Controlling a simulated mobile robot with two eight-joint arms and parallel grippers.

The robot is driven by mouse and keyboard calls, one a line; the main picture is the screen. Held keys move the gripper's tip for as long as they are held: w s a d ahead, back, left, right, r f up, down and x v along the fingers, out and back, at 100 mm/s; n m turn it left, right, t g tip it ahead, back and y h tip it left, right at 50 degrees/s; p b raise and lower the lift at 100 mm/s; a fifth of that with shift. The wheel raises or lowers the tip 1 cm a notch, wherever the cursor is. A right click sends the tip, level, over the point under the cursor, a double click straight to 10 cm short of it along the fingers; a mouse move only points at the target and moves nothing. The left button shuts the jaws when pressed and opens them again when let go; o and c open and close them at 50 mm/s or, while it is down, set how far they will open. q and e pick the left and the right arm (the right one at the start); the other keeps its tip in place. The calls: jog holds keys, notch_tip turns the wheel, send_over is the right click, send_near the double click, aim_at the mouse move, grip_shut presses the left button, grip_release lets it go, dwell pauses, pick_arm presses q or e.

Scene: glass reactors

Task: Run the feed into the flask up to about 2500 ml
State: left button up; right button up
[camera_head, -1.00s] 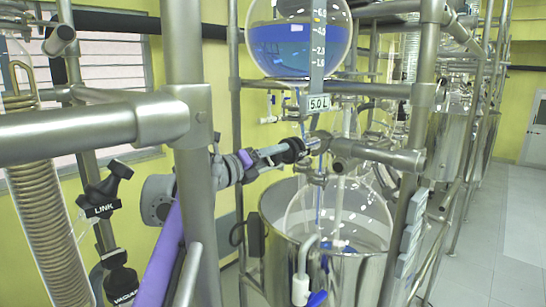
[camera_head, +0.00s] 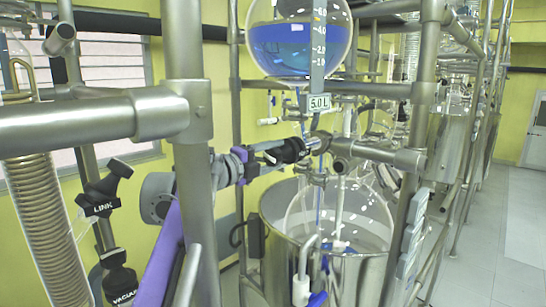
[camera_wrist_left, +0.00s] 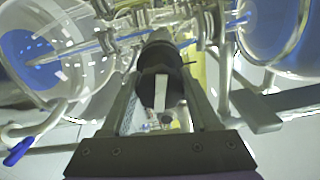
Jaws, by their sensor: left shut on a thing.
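The round glass feed vessel (camera_head: 298,45) at the top holds blue liquid, its surface near an upper scale mark; it also shows in the left wrist view (camera_wrist_left: 270,32). Below it, the clear glass flask (camera_head: 365,213) sits in a steel bath. A thin blue line runs down into its neck. The left wrist view shows blue liquid (camera_wrist_left: 28,58) in the flask; its level against a scale is not readable. My left gripper (camera_head: 282,154) is shut on a black valve knob (camera_wrist_left: 158,82) between vessel and flask. My right gripper is not in view.
Steel frame tubes (camera_head: 187,150) stand close in front of my left arm. The steel bath (camera_head: 285,235) surrounds the flask. A 5.0 L tag (camera_head: 319,103) hangs under the vessel. Black LINK (camera_head: 101,195) and VACUUM handles are at left. Open floor lies at right.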

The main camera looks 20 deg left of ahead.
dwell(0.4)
pick_arm(q)
jog(key=o, duration=1.4)
jog(key=shift+s+a, duration=0.2)
jog(key=shift+s, duration=0.2)
jog(key=b+v, duration=0.1)
jog(key=v, duration=0.9)
jog(key=shift+b, duration=0.3)
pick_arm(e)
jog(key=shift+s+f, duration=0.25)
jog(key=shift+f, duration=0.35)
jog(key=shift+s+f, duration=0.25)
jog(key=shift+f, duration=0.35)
pick_arm(q)
jog(key=shift+w, duration=0.1)
